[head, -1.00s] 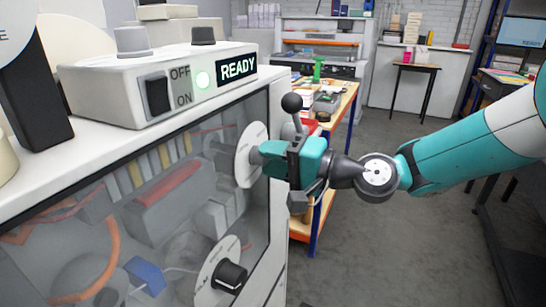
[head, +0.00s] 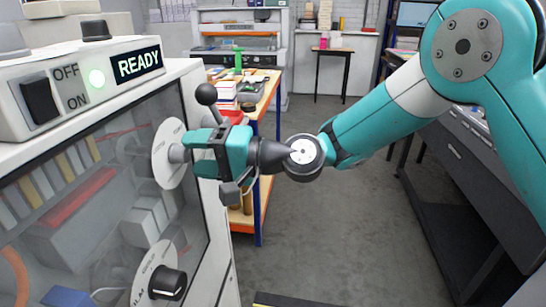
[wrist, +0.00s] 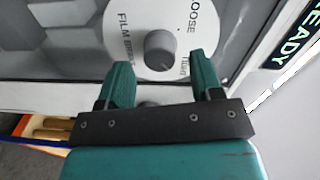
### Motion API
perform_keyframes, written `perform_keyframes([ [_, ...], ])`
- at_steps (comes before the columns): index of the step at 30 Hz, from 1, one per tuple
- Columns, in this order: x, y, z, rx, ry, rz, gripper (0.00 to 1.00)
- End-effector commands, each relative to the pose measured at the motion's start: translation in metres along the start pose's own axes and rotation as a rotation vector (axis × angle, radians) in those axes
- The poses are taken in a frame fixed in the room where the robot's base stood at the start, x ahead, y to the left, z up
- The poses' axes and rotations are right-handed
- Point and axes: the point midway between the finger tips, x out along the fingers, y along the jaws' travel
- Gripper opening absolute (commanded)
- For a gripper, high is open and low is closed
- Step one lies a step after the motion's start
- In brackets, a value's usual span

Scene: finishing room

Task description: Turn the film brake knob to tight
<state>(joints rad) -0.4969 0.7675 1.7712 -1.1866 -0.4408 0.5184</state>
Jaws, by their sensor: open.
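The film brake dial is a white disc (wrist: 183,22) on the machine's front, lettered FILM BRAKE, LOOSE and TIGHT in the wrist view. Its round grey knob (wrist: 160,48) stands at the disc's centre; no clear pointer mark can be made out. My gripper (wrist: 162,68) is open, with its teal fingers on either side of the knob's near end. No firm contact shows. In the head view my gripper (head: 192,154) is right in front of the upper disc (head: 165,142) and hides most of the knob.
A second disc with a black knob (head: 167,283) sits lower on the clear front panel. The control box (head: 70,85) above shows READY, a lit green lamp and an OFF/ON switch. A cluttered workbench (head: 262,112) stands behind my gripper. Grey floor to the right is open.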

Motion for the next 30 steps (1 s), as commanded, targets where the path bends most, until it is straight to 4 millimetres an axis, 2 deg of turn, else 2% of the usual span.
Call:
perform_keyframes([
  [12,-0.102,0.004,-0.001,0.003,0.007,0.000,0.60],
  [18,-0.142,0.003,0.000,0.001,0.004,0.000,0.60],
  [24,-0.160,0.001,0.000,0.002,0.002,-0.001,0.60],
  [30,-0.163,0.000,0.001,0.002,-0.001,-0.001,0.60],
])
